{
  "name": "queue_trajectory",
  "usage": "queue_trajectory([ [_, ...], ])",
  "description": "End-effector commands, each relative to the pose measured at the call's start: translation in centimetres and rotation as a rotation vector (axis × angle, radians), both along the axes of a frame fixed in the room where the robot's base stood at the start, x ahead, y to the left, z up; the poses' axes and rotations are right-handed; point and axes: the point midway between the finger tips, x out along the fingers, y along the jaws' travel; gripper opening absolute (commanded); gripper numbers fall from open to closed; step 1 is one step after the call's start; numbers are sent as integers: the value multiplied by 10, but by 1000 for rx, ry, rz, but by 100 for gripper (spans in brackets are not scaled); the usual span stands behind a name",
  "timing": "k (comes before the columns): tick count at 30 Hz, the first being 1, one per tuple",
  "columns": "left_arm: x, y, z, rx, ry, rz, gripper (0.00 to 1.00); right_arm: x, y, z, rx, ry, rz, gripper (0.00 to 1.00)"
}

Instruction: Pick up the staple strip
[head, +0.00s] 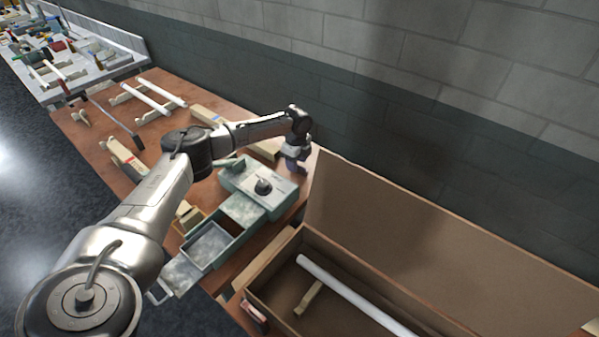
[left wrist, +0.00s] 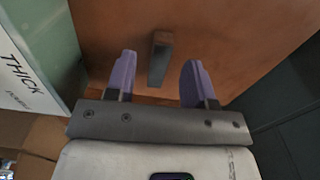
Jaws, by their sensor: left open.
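In the left wrist view a short dark grey bar, which looks like the staple strip (left wrist: 159,64), lies on the brown table top. It shows between and slightly beyond the purple fingers of my left gripper (left wrist: 160,56). The fingers are apart and nothing is held; I cannot tell the exact height above the strip. In the head view my left gripper (head: 296,158) points down at the table's back edge, just behind the grey-green box. The strip cannot be made out there. My right gripper is not in view.
The grey-green box (head: 285,190) with an open drawer (head: 208,246) stands close to the left gripper. An open cardboard box (head: 390,225) holding a white tube (head: 350,293) is at right. A grey block wall (head: 400,110) rises behind.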

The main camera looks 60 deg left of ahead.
Motion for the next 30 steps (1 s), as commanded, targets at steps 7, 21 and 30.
queue_trajectory([
  [7,0,0,-21,0,0,0,49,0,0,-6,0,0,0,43],
  [21,0,0,-21,0,-1,0,29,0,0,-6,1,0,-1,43],
  [30,0,0,-21,0,-1,0,0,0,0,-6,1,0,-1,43],
])
